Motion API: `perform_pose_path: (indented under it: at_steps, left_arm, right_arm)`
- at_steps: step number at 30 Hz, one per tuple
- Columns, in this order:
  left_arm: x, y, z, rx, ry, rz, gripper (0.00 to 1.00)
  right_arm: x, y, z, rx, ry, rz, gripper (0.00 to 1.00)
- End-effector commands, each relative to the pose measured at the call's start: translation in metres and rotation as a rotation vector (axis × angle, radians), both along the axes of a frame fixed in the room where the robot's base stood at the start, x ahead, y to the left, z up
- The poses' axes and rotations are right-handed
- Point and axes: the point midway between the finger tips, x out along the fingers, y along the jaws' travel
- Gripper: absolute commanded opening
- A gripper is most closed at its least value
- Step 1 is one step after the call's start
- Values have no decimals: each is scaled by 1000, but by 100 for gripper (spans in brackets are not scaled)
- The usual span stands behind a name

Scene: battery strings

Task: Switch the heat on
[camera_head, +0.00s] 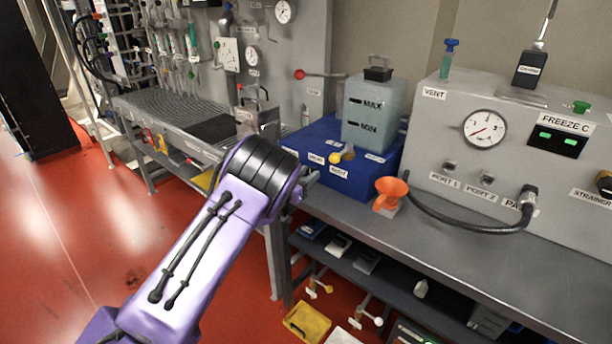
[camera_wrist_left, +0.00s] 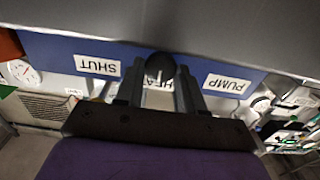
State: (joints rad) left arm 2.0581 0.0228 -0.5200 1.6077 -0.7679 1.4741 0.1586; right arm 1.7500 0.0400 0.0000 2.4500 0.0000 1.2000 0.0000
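A blue box (camera_head: 355,180) with white labels stands on the grey bench, with a grey-green tank marked MAX and MIN on top. In the left wrist view its blue face (camera_wrist_left: 65,50) is upside down. A SHUT label (camera_wrist_left: 97,64) is at left and a PUMP label (camera_wrist_left: 227,84) at right. Between them, a partly covered label (camera_wrist_left: 158,97) seems to read HEAT. A dark round knob (camera_wrist_left: 160,66) shows by it, between my finger tips. My left gripper (camera_head: 308,180) is at the box's front left; its fingers are apart in the wrist view (camera_wrist_left: 160,88). Contact with the knob cannot be told.
A yellow-ended lever (camera_head: 345,154) is on the box, right of my gripper. An orange funnel (camera_head: 390,191) and a black hose (camera_head: 450,224) are further right, before the grey FREEZE cabinet (camera_head: 440,130). A lower shelf (camera_head: 400,290) holds small items.

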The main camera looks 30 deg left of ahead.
Motion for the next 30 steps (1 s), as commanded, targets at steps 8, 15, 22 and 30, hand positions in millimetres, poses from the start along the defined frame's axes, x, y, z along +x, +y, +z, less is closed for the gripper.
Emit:
perform_pose_path:
  at_steps: [8,15,22,30]
  left_arm:
    - [0,0,-1,16,0,-1,8]
    - [-1,-1,-4,117,-7,0,8]
    - [-1,-2,-6,307,-22,-1,8]
    - [-1,-2,-7,563,-42,-1,8]
  right_arm:
    - [0,0,-2,0,0,0,43]
    - [0,0,-13,0,0,0,43]
    - [0,0,-31,0,0,0,43]
    - [0,0,-56,0,0,0,43]
